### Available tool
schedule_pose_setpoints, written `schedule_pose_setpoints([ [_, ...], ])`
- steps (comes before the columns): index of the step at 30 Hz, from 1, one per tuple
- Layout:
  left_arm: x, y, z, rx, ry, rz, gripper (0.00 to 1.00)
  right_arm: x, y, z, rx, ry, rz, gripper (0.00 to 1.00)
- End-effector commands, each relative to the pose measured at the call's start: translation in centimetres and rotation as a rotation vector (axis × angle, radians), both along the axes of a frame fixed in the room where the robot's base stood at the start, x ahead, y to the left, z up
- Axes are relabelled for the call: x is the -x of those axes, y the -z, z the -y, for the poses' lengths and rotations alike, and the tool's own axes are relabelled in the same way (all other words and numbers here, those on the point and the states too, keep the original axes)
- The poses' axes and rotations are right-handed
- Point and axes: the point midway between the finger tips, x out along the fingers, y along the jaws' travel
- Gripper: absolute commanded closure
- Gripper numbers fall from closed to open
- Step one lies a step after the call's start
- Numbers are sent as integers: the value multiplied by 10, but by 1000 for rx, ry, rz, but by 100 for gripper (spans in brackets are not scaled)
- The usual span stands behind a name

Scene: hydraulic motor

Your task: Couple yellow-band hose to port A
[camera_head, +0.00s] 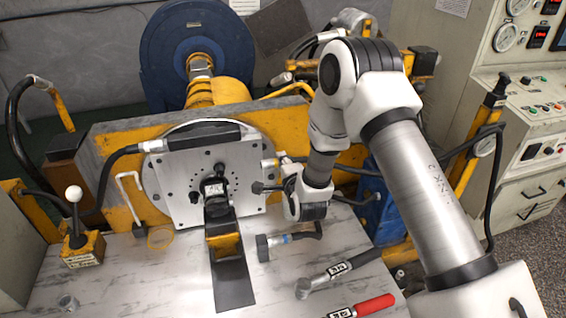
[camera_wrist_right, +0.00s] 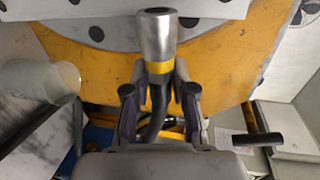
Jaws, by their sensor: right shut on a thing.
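My right gripper (camera_wrist_right: 159,84) is shut on the yellow-band hose. It holds the dark hose just behind the yellow band (camera_wrist_right: 158,67), and the silver metal fitting (camera_wrist_right: 156,36) sticks out ahead of the fingers. In the head view, my right gripper (camera_head: 273,176) is at the right edge of the light metal plate (camera_head: 168,180) of the motor. A dark port with a small label (camera_head: 213,188) sits near the plate's middle; I cannot read the label surely. The fitting is apart from this port. My left gripper is not in view.
A black and yellow piece (camera_head: 226,245) extends below the port. A lever box (camera_head: 82,250) stands at left.

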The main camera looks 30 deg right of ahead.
Motion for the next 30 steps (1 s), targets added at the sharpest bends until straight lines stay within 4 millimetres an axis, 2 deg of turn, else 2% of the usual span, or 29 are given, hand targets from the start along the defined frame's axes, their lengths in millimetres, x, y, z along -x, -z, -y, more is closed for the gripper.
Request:
schedule_pose_setpoints([
  [1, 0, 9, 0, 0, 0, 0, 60, 0, 9, 0, 0, 0, 1, 100],
  [17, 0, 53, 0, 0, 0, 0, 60, 0, 59, 0, 1, 0, 2, 100],
  [30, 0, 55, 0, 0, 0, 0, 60, -2, 60, -5, 1, -2, 1, 100],
])
